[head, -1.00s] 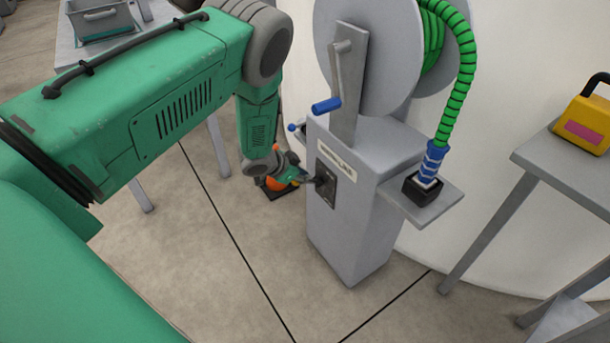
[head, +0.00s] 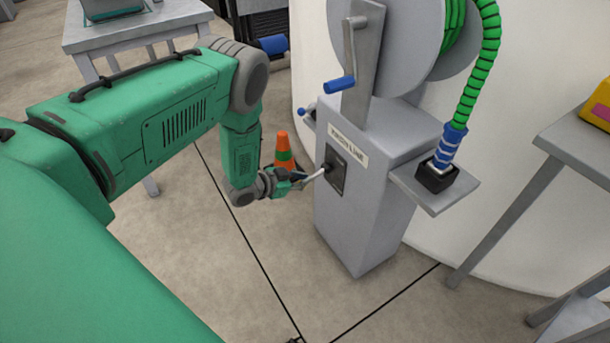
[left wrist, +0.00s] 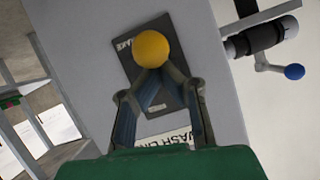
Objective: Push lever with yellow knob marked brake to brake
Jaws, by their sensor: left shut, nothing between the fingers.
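The yellow knob (left wrist: 153,49) shows in the left wrist view, in front of a dark plate (left wrist: 172,78) on the grey cabinet. Part of a word ending in "AKE" is on that plate. In the head view the lever (head: 313,175) sticks out from the dark plate (head: 336,170) toward my left gripper (head: 300,181). My left gripper is shut and empty, its fingertips (left wrist: 155,72) right at the knob; I cannot tell whether they touch. The knob itself is hidden or too small in the head view. My right gripper is not in view.
The grey cabinet (head: 372,215) carries a hose reel (head: 400,35) with a blue-handled crank (head: 340,84) above the plate. A side shelf (head: 432,192) holds the green hose's end. An orange cone (head: 283,147) stands behind my gripper. Floor in front is clear.

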